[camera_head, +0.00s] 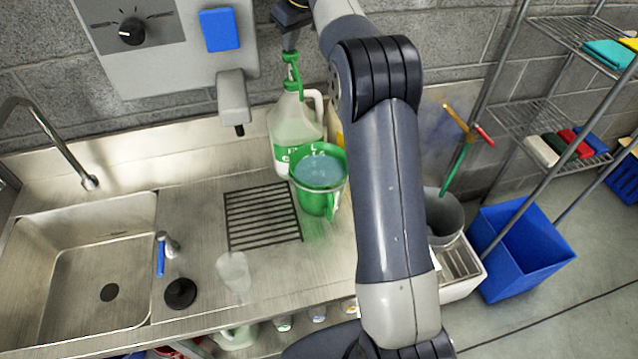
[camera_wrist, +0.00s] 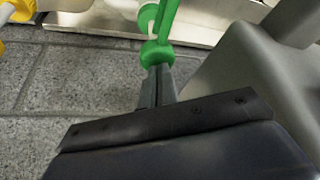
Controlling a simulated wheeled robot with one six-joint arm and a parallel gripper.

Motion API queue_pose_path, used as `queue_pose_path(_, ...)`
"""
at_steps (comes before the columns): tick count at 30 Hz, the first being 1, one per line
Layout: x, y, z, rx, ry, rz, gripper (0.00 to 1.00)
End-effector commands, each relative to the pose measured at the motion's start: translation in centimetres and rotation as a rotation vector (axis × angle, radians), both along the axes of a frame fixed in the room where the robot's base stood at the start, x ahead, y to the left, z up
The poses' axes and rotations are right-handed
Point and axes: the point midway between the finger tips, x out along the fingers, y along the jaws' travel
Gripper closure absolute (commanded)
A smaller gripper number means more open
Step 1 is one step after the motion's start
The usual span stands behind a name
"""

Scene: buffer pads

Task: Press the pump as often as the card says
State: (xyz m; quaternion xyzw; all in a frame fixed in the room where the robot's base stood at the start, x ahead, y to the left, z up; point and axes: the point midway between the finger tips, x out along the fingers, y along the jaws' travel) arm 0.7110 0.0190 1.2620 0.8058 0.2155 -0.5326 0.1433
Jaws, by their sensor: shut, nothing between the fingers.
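A white jug (camera_head: 292,138) with a green label stands at the back of the steel counter, with a green pump (camera_head: 292,76) on top. My gripper (camera_head: 290,46) is shut and empty, pointing down right over the pump head. In the wrist view, the fingertips (camera_wrist: 157,70) meet the edge of the green pump head (camera_wrist: 157,53); I cannot tell whether they touch it. A green pitcher (camera_head: 328,203) with bluish liquid stands in front of the jug. I cannot make out a card with a readable number.
A grey wall dispenser (camera_head: 232,98) hangs close left of the jug. Another container with a yellow label (camera_head: 337,130) is partly hidden behind my arm. A sink (camera_head: 100,265) with a faucet is at left. A drain grate (camera_head: 262,216) lies bare. A blue bin (camera_head: 525,245) stands at right.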

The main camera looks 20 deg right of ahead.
Motion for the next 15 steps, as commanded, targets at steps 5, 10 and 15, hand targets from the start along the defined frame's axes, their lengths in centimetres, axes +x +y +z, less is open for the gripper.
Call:
queue_pose_path(5,0.0,0.0,-1.2,0.0,0.004,0.001,1.0)
queue_pose_path(10,0.0,0.0,-2.0,-0.001,0.005,0.0,1.0)
queue_pose_path(15,0.0,0.0,-2.8,0.0,0.007,0.0,1.0)
